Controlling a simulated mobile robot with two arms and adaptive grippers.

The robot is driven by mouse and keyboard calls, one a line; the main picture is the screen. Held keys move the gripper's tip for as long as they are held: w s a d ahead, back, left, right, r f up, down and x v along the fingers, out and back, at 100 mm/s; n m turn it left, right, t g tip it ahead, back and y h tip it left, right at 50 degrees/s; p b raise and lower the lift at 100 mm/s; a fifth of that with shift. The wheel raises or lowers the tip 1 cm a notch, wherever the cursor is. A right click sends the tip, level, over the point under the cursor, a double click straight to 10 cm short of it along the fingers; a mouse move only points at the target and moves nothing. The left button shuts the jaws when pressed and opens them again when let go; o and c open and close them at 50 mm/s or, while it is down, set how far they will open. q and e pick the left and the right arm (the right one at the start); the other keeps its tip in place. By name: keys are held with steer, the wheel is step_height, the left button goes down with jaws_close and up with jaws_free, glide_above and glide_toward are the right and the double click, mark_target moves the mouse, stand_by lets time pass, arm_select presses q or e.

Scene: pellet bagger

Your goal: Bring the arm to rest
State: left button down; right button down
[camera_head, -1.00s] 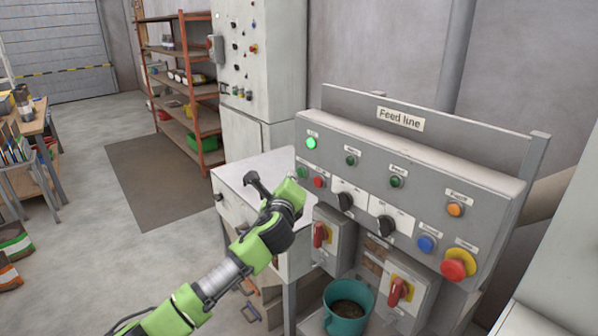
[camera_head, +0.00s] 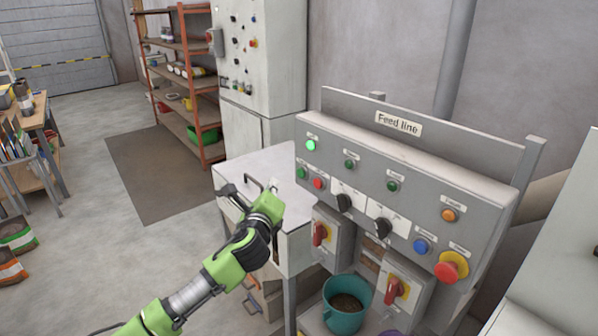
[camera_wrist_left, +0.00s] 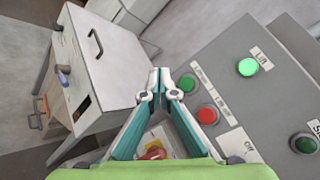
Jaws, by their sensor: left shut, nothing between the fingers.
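My left arm, with green and black links, reaches in from the lower left in the head view. Its left gripper (camera_head: 273,187) is in front of the left end of the grey feed line panel (camera_head: 420,165), above the white cabinet. In the left wrist view the left gripper's fingertips (camera_wrist_left: 160,80) meet, with nothing between them. The fingers appear clear of the panel's green button (camera_wrist_left: 187,84) and red button (camera_wrist_left: 207,115). A green lamp (camera_head: 311,145) on the panel is lit. My right gripper is not in view.
A white cabinet (camera_head: 290,165) with a dark handle stands close by the gripper. Red rotary switches (camera_head: 320,234) and a teal bucket (camera_head: 345,318) are below the panel. A red mushroom button (camera_head: 448,270) is at its right.

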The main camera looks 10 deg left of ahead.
arm_select(q)
steer(key=s+a+f+n+g+b, duration=0.1)
steer(key=s+f+n+g, duration=0.35)
steer(key=f, duration=1.15)
steer(key=s+a+f+n+g+h+b, duration=0.15)
steer(key=s+f, duration=0.55)
steer(key=f, duration=0.8)
steer(key=s+a+f+n+g, duration=0.15)
steer(key=s+f+n, duration=0.35)
steer(key=f, duration=1.1)
steer(key=s+d+f+n+g+b, duration=0.1)
steer(key=s+f+n+g, duration=0.2)
steer(key=s+f, duration=0.85)
steer(key=s+d+f+n+g, duration=0.1)
steer(key=s+f+n+g, duration=0.15)
steer(key=s+f, duration=0.85)
steer(key=s+f+n+g, duration=0.1)
steer(key=s+n, duration=0.1)
steer(key=s, duration=0.7)
steer(key=s+d+f+n+g+b, duration=0.1)
steer(key=s, duration=0.8)
steer(key=s+d+f+n+g, duration=0.1)
steer(key=s+f+n, duration=0.1)
steer(key=s, duration=0.8)
steer(key=shift+d+n+h, duration=0.25)
steer(key=shift+n+h, duration=0.1)
steer(key=shift+h, duration=0.1)
steer(key=shift+w, duration=0.1)
